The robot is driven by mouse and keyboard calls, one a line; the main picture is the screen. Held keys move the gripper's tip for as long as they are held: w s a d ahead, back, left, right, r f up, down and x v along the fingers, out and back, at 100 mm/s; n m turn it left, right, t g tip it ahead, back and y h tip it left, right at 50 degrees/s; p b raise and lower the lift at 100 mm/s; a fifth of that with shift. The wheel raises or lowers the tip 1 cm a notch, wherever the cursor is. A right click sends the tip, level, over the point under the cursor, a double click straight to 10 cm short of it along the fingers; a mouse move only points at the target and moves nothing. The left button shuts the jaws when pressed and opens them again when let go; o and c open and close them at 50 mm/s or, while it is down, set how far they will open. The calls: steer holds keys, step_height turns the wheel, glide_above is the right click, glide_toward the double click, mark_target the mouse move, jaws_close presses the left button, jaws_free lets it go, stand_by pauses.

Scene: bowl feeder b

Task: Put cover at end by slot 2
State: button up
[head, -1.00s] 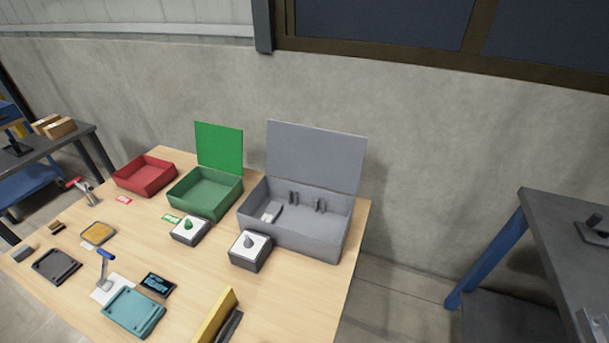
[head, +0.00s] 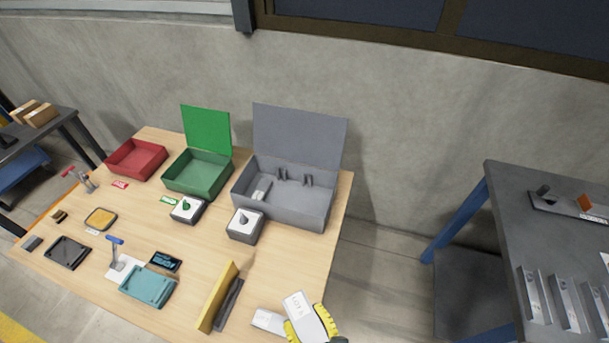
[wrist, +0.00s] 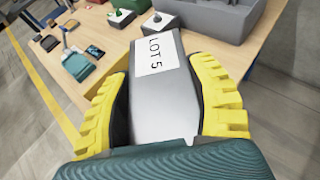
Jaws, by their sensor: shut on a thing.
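My gripper (head: 308,326) shows at the bottom of the head view, by the table's right front corner. Its yellow ribbed fingers are shut on a light grey piece (head: 302,309) with a white "LOT 5" label. In the wrist view the same grey piece (wrist: 165,110) lies between the fingers, with its labelled end pointing away. I cannot tell whether this piece is the cover. Several upright grey channel-like pieces (head: 538,298) stand on the dark right-hand table, partly cut off by the frame edge. No slot number is readable.
The wooden table (head: 215,250) holds a grey lidded box (head: 285,205), a green lidded box (head: 198,178), a red tray (head: 136,158) and two knob boxes. A yellow upright plate (head: 218,297) stands near my gripper. The dark table (head: 505,220) is across a floor gap.

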step_height(320, 180, up, 26)
steer(key=p, duration=2.9)
steer(key=shift+r, duration=0.25)
